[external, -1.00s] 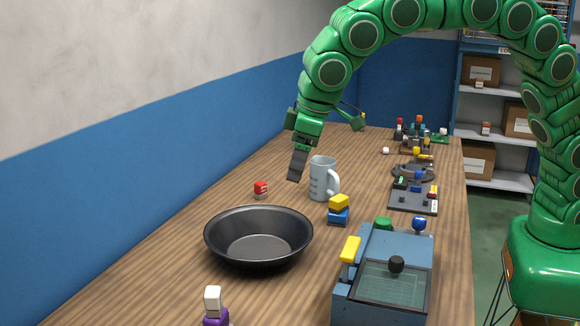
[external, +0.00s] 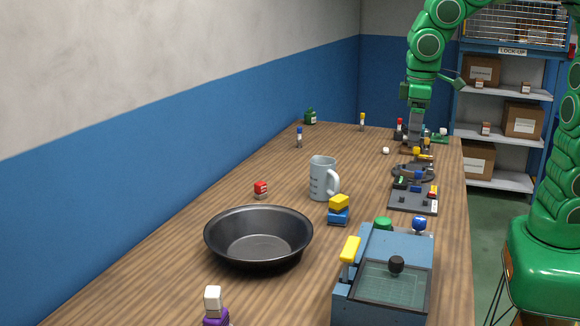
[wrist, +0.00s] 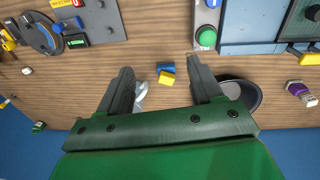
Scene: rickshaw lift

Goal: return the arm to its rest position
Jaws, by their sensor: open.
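My green arm (external: 426,48) arches in from the right in the external view. My gripper (external: 415,132) points down over the far right part of the table, near a group of small coloured parts. In the wrist view my gripper (wrist: 164,88) shows two dark fingers spread apart with nothing held between them. Yellow and blue blocks (wrist: 166,75) show on the table beyond the fingers. Whether the fingertips touch anything cannot be told in the external view.
A grey mug (external: 321,180), a black pan (external: 257,258) and stacked yellow and blue blocks (external: 339,204) stand on the wooden table (external: 160,270). A blue box with a glass lid (external: 388,292) is at the front right. Shelves (external: 497,130) stand behind.

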